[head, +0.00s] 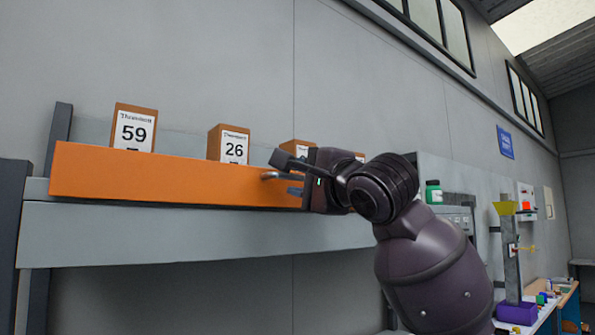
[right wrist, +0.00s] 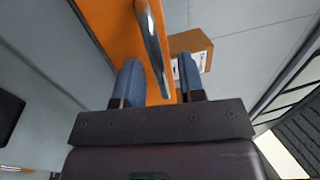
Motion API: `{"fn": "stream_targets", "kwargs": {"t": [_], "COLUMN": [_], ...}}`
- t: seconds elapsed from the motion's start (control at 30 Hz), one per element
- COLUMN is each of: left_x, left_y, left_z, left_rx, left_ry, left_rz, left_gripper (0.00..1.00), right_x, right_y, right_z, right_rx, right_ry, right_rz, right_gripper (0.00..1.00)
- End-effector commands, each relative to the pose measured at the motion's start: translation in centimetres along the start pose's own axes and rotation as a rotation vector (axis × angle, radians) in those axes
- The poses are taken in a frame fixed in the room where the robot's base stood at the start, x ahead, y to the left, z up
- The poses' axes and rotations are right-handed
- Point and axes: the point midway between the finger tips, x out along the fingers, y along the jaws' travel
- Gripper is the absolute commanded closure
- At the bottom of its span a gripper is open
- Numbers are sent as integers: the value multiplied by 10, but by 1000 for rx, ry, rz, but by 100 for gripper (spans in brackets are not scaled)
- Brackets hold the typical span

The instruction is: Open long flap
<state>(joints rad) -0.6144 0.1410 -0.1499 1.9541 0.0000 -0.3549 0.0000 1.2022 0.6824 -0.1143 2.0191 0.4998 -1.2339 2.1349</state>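The long orange flap (head: 150,175) stands upright along the front edge of a grey shelf, and it also shows in the right wrist view (right wrist: 106,22). A metal bar handle (right wrist: 153,42) is on the flap; its end shows in the head view (head: 268,176). My right gripper (head: 286,175) is at the handle. In the right wrist view its two blue-grey fingers (right wrist: 160,80) are apart, with the handle running between them and a gap on each side. Where the handle meets the flap is partly hidden by the gripper. My left gripper is not in view.
Behind the flap stand boxes marked 59 (head: 134,128) and 26 (head: 229,144), with more boxes partly hidden behind my right arm. A green bottle (head: 433,191) is on the right. The space in front of the flap on the left is clear.

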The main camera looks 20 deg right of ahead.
Motion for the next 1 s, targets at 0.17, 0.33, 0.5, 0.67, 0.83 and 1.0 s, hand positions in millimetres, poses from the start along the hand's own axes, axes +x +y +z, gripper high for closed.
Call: {"fn": "stream_targets", "kwargs": {"t": [0.17,0.33,0.5,0.67,0.83,1.0], "left_x": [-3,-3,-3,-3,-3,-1], "left_y": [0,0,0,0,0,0], "left_z": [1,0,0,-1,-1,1], "left_rx": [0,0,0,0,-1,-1], "left_ry": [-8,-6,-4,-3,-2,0], "left_rz": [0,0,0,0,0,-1], "left_gripper": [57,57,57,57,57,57], "right_x": [11,13,13,13,12,11], "right_y": [0,1,1,1,1,2], "right_z": [0,0,0,0,0,0], "right_rx": [1,0,0,0,0,0], "right_ry": [0,0,0,0,0,-1], "right_rz": [1,1,1,1,0,-14], "right_gripper": [64,64,68,93,100,100]}}
